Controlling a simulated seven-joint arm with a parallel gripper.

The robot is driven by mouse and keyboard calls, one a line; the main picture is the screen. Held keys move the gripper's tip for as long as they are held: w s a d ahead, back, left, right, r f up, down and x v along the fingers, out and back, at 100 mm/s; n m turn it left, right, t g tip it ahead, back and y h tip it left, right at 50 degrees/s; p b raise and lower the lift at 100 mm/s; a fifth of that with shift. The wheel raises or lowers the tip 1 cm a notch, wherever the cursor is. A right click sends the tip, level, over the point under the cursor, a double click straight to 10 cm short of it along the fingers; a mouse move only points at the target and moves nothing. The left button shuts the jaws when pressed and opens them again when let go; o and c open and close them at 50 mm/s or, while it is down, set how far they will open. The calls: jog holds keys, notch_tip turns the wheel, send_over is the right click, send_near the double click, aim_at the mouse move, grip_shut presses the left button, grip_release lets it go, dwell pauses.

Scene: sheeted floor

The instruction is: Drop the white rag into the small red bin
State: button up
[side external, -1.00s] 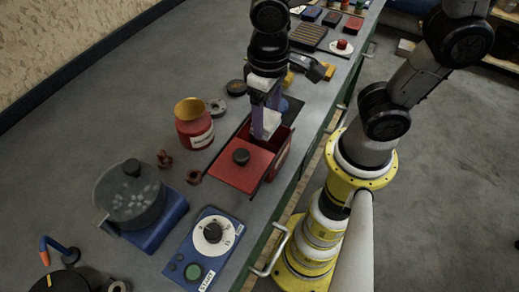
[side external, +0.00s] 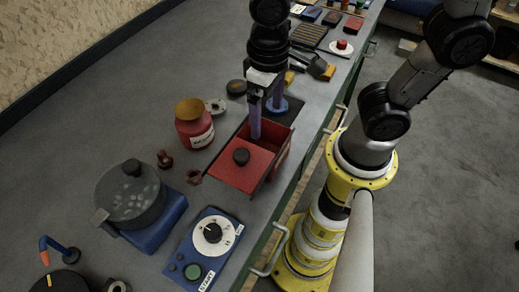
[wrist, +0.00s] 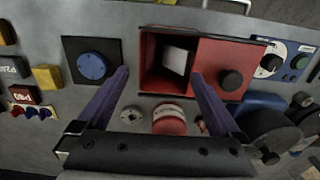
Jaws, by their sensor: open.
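The small red bin (side external: 275,170) stands near the bench's edge; the wrist view also shows its red wall (wrist: 148,48). Its red lid (side external: 240,165) with a black knob covers one part and leaves the other part open. The white rag (wrist: 176,60) lies inside the open part of the bin. In the side view the rag is hidden. My gripper (side external: 266,121) is open and empty above the bin opening. In the wrist view my gripper (wrist: 160,75) has its two purple fingers spread wide, with the rag between and beyond them.
A red jar (side external: 194,128) with an orange top stands left of the bin. A grey pot (side external: 130,198) sits on a blue base, and a blue dial panel (side external: 205,250) lies in front. A round blue piece (wrist: 92,66) is beside the bin. Bare bench lies at the far left.

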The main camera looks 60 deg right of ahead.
notch_tip(320, 180, up, 12)
dwell(0.4)
jog(key=s+d+f+t, duration=0.3)
jog(key=s+d+t, duration=0.1)
jog(key=d, duration=0.5)
jog(key=shift+d+f+t, duration=0.15)
jog(key=shift+d+t, duration=0.2)
jog(key=shift+t, duration=0.45)
dwell(0.7)
